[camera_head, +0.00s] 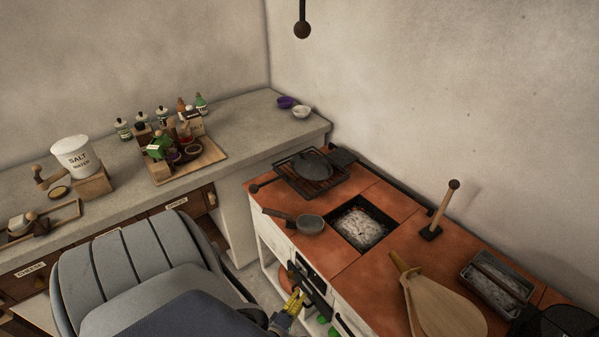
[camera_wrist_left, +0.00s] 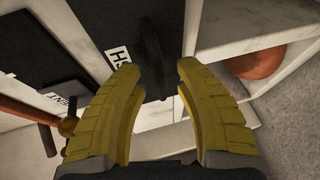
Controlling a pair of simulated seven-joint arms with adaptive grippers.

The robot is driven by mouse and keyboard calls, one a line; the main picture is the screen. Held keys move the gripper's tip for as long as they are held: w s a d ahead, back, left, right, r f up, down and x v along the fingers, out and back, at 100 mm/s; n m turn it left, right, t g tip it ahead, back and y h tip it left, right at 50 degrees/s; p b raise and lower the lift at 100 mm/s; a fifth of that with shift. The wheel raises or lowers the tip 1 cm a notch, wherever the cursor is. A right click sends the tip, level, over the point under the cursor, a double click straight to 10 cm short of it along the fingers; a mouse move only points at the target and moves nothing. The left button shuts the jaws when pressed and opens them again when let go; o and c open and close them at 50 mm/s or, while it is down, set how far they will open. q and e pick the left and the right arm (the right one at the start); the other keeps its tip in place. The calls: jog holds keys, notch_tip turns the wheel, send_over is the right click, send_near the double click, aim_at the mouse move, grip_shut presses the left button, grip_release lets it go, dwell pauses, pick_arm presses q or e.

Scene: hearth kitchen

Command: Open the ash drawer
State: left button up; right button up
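The ash drawer's dark front (camera_wrist_left: 118,25) shows in the left wrist view, with a white label (camera_wrist_left: 118,55) whose lettering is turned and partly hidden. A black handle (camera_wrist_left: 153,50) stands out near it. My left gripper (camera_wrist_left: 157,85) has yellow fingers spread apart, with the handle between or just beyond their tips; I cannot tell whether they touch it. In the head view the left gripper (camera_head: 296,298) is low at the white front of the stove, and the drawer is mostly hidden there. My right gripper is not in view.
The stove's orange top (camera_head: 345,280) carries a small pan (camera_head: 310,224), a wooden bellows (camera_head: 445,300) and a metal tray (camera_head: 492,290). An open ash-filled hole (camera_head: 360,226) is in it. A grey counter (camera_head: 240,125) with jars runs left. A terracotta round thing (camera_wrist_left: 255,62) sits on a shelf beside the drawer.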

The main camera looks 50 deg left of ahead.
pick_arm(q)
jog(key=shift+w+a, duration=0.1)
jog(key=shift+w, duration=0.2)
grip_shut()
dwell(0.5)
